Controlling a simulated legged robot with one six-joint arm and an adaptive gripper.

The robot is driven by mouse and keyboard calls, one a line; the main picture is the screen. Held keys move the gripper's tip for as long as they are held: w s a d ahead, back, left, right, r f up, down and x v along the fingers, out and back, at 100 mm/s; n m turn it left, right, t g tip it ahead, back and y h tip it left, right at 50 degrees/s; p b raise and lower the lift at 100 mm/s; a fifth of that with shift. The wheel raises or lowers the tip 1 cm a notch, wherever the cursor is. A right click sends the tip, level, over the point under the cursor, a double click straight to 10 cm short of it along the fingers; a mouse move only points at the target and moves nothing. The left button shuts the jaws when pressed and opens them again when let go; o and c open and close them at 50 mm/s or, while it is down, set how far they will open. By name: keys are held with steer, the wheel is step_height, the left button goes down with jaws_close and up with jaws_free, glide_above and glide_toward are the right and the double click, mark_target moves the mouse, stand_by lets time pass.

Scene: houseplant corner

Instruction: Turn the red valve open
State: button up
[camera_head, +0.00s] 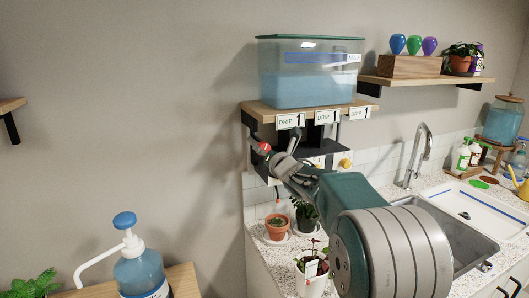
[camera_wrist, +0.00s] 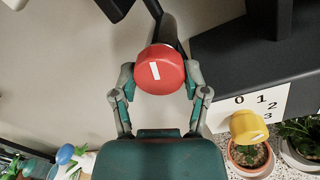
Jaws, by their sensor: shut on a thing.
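The red valve (camera_wrist: 160,70) is a round red knob with a short white mark that runs near upright, slightly tilted. My gripper (camera_wrist: 160,80) is shut on it, with one finger against its left side and one against its right. In the head view the red valve (camera_head: 264,148) shows as a small red spot at the left end of the dark fixture under the shelf. My gripper (camera_head: 272,154) reaches it from the right and hides part of the fixture.
A yellow knob (camera_wrist: 248,127) sits beside a white dial plate (camera_wrist: 262,104) numbered 0 to 3. A blue water tank (camera_head: 308,75) stands on the shelf above. Potted plants (camera_head: 277,228) stand on the counter below. Open wall lies to the left.

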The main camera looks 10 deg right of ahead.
steer(key=m, duration=0.7)
steer(key=shift+a+m, duration=0.1)
steer(key=shift+m, duration=0.2)
steer(key=m, duration=0.4)
steer(key=shift+m+t+h, duration=0.3)
steer(key=shift+t+h, duration=0.1)
steer(key=shift+m, duration=1.3)
steer(key=shift+f+m, duration=0.1)
steer(key=shift+m, duration=0.2)
steer(key=o, duration=1.1)
steer(key=shift+w, duration=0.1)
steer(key=v, duration=1.2)
steer(key=shift+a, duration=0.1)
